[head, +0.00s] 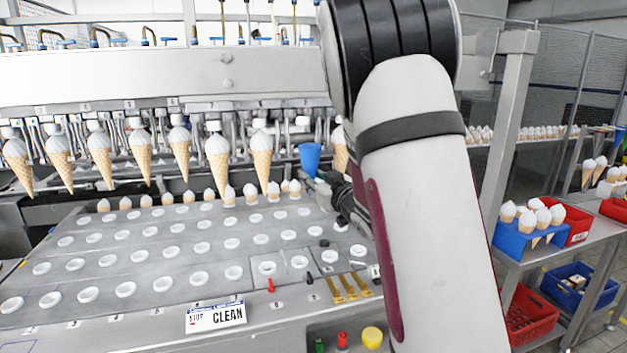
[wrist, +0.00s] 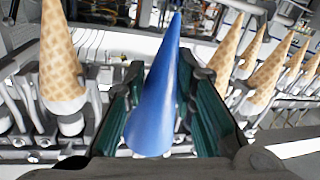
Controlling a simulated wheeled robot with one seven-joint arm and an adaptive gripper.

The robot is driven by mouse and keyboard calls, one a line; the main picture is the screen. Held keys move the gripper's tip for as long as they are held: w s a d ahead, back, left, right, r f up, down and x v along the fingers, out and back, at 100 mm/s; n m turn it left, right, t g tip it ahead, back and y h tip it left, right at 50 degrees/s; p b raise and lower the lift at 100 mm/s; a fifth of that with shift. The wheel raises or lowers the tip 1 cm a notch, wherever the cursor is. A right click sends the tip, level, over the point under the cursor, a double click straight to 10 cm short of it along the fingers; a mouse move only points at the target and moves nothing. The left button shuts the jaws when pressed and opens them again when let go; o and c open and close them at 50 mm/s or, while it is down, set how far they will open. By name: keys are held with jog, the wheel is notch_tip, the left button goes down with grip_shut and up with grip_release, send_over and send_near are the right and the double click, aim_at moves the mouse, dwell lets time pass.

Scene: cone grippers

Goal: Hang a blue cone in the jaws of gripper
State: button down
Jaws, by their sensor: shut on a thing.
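A blue cone (head: 310,157) is held in my gripper (head: 322,186), in front of the row of machine jaws. It also shows in the wrist view (wrist: 157,100), between the two green-lined fingers of my gripper (wrist: 160,112), which are shut on it. In the head view its wide end is up. The machine jaws (head: 303,128) hang along the rail just behind and above the blue cone. Whether the cone touches any jaw cannot be told. My arm hides part of the row to the right.
Several waffle cones with white tops (head: 217,157) hang in the row to the left, and one (head: 262,157) hangs close to the blue cone. A grey plate with white-rimmed holes (head: 200,277) lies below. A blue crate (head: 527,240) of cones stands on the right-hand table.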

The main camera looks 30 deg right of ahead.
jog(key=shift+w+d+b, duration=0.2)
jog(key=shift+w+b, duration=0.05)
jog(key=shift+w, duration=0.45)
jog(key=shift+w+d+b, duration=0.2)
jog(key=shift+w+b, duration=0.05)
jog(key=shift+w, duration=0.4)
jog(key=shift+w, duration=0.2)
jog(key=shift+w+d+b, duration=0.3)
jog(key=shift+w+b, duration=0.1)
jog(key=shift+w, duration=0.5)
jog(key=shift+w+d+b, duration=0.25)
jog(key=shift+w+b, duration=0.15)
jog(key=shift+w, duration=0.45)
jog(key=shift+f, duration=0.6)
dwell(0.8)
jog(key=c, duration=1.2)
grip_release()
jog(key=shift+c, duration=0.2)
jog(key=o, duration=0.3)
